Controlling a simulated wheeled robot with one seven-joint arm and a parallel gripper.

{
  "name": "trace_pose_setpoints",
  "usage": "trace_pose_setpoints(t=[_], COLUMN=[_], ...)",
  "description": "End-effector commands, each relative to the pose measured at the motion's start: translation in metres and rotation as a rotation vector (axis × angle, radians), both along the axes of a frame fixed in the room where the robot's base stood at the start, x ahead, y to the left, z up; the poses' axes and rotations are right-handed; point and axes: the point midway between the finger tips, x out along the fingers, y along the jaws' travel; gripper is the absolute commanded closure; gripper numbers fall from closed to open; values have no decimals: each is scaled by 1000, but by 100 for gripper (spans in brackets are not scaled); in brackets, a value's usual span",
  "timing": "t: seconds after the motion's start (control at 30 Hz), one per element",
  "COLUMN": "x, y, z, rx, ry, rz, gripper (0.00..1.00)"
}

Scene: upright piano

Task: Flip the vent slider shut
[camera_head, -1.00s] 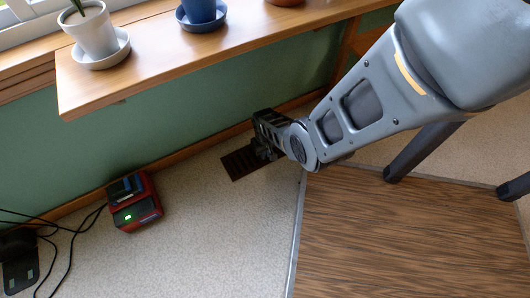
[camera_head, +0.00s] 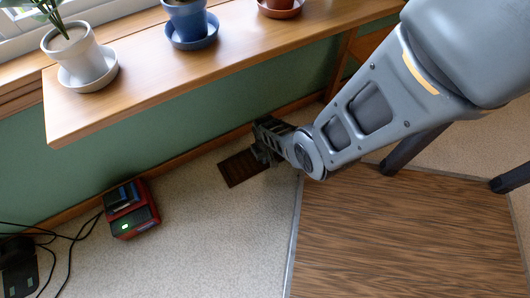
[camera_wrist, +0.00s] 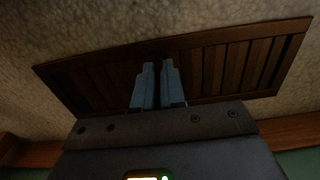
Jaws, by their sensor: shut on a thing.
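The dark brown slatted floor vent (camera_head: 238,170) lies on the floor by the wall. It also spans the wrist view (camera_wrist: 240,68), with slats on both sides of a plain middle strip. My gripper (camera_head: 262,157) is down at the vent's right part in the head view. In the wrist view, its two pale fingers (camera_wrist: 158,82) stand close together over the vent's middle. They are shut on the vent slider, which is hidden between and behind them. I cannot tell the slider's position or whether the slats are open.
A wooden shelf (camera_head: 140,88) with potted plants overhangs the wall side. A red and black charger (camera_head: 131,208) with a green light sits on the floor left of the vent, near black cables (camera_head: 66,240). A wood-grain platform (camera_head: 400,235) lies at right. Floor between is clear.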

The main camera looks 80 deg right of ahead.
Motion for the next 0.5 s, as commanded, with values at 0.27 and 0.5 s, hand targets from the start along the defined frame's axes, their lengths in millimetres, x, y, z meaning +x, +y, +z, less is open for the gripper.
trace_pose_setpoints(t=[0.27,0.5], x=[-3,-2], y=[-2,-1], z=[0,0], rx=[-2,-1], ry=[4,3], rz=[-3,-2], gripper=[73,64])
